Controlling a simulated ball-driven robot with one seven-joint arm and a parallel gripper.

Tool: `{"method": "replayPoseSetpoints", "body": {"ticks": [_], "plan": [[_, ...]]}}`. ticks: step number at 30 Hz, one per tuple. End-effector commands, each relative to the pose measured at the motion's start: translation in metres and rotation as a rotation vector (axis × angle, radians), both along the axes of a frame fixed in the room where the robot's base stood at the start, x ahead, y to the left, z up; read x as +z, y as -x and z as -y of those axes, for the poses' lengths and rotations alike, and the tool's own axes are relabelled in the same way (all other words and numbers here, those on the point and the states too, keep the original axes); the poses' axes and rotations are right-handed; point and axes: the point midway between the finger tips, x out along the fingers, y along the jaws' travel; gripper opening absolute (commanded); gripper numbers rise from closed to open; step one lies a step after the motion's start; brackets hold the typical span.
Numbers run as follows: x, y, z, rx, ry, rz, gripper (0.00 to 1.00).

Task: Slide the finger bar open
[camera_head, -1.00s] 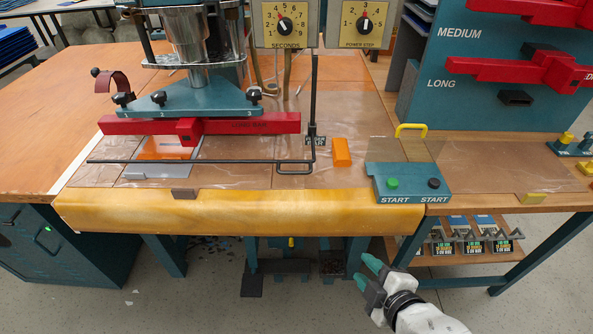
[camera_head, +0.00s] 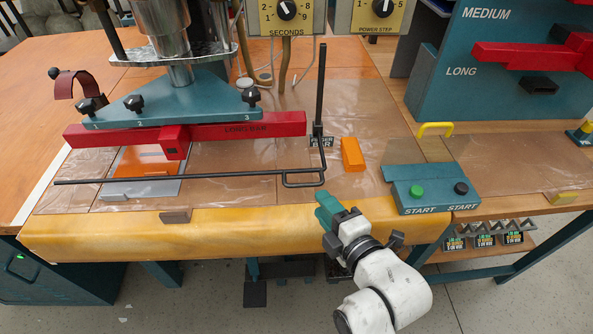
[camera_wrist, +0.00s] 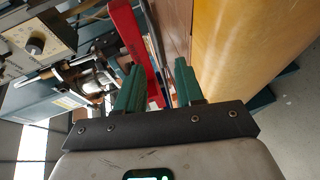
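The finger bar (camera_head: 200,178) is a thin black rod running left to right in front of the red long bar of the press.
A yellow padded edge (camera_head: 130,238) runs along the table front. The teal START box (camera_head: 430,190) stands right of my gripper, and an orange block (camera_head: 352,154) lies behind it. The red long bar (camera_head: 240,131) is behind the rod. An orange-and-grey sheet (camera_head: 145,190) lies under it at left.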

Motion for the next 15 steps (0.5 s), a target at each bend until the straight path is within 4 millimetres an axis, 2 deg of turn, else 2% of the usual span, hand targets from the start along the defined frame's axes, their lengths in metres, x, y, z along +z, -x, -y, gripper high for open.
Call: {"method": "replayPoseSetpoints", "body": {"ticks": [15], "plan": [[-0.016, -0.075, -0.032, 0.000, -0.001, -0.001, 0.37]]}}
